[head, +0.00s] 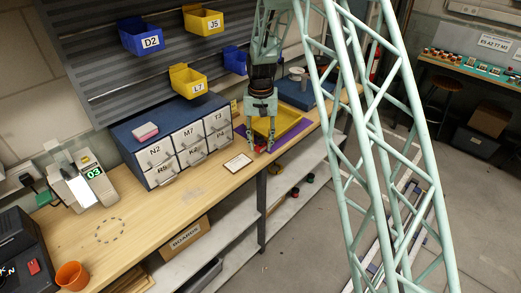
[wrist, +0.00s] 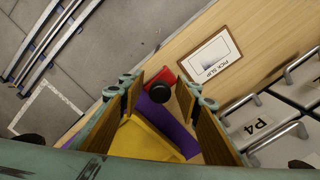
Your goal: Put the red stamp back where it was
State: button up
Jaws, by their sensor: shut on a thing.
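My gripper (head: 260,147) is low over the bench near its front edge, pointing down, between the framed card and the yellow tray. Its fingers are shut on the red stamp (head: 259,149), of which only a little red shows between the fingertips. In the wrist view my gripper (wrist: 162,92) has the black round knob of the red stamp (wrist: 157,77) between its fingertips. Beyond the knob the red body shows. Whether the stamp touches the bench, I cannot tell.
The yellow tray (wrist: 140,140) lies on a purple mat (head: 290,139) beside the gripper. A framed pick slip card (head: 238,163) lies close by. A blue drawer cabinet (head: 150,135) stands behind. A dashed circle (head: 110,231) marks clear bench at left, near an orange cup (head: 71,275).

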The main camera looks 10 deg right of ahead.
aim_at(261, 145)
jog(key=shift+w+f, duration=0.15)
jog(key=shift+f, duration=1.65)
jog(key=shift+f, duration=0.15)
jog(key=o, duration=0.7)
jog(key=shift+o, duration=0.2)
notch_tip(261, 145, up, 12)
jog(key=shift+f, duration=0.25)
jog(key=shift+r, duration=0.4)
jog(key=shift+r, duration=0.15)
